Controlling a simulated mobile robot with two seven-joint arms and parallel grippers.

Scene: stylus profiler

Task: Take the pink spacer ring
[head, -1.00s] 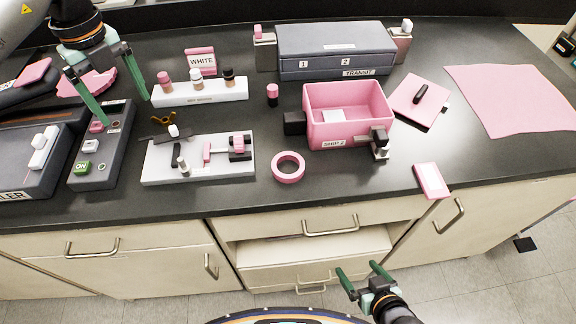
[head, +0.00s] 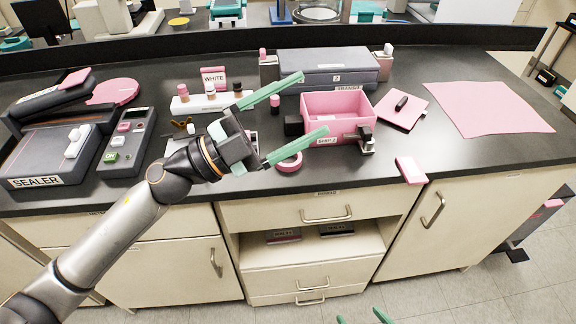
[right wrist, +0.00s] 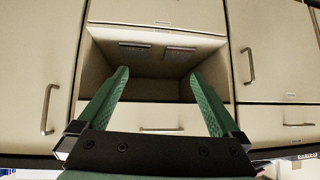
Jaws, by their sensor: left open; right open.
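The pink spacer ring (head: 289,163) lies flat on the dark counter, left of and in front of the pink box. My left gripper (head: 313,106) is open and empty above the counter, its green fingers pointing right. Its near finger passes in the picture close over the ring and hides part of it. I cannot tell the height between them. My right gripper (head: 366,318) only shows its fingertips at the bottom edge of the head view. In the right wrist view my right gripper (right wrist: 160,85) is open and empty, facing the cabinet with the open shelf.
The pink SHIP 2 box (head: 337,116) stands behind the ring. My left arm covers most of the white fixture.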

